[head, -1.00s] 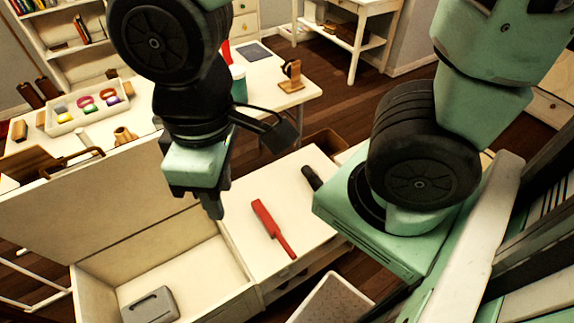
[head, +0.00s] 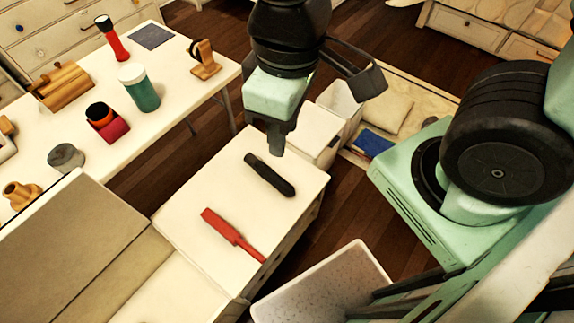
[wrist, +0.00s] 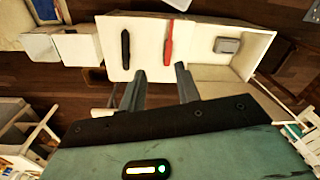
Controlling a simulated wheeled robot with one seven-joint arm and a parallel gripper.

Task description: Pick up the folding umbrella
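A black, rod-shaped object that looks like the folding umbrella (head: 268,176) lies on the white cabinet top (head: 185,195). It also shows in the wrist view (wrist: 126,48). My gripper (head: 276,143) hangs above the cabinet's far edge, apart from the umbrella and beyond it in the head view. In the wrist view my gripper (wrist: 160,86) has its two fingers spread with nothing between them. The umbrella lies ahead of the left finger there.
A red, paddle-shaped object with a thin handle (head: 231,234) lies beside the umbrella. An open compartment adjoins the cabinet top and holds a grey case (wrist: 228,45). A white bin (head: 325,285) stands in front. A long table (head: 185,75) with several items is behind.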

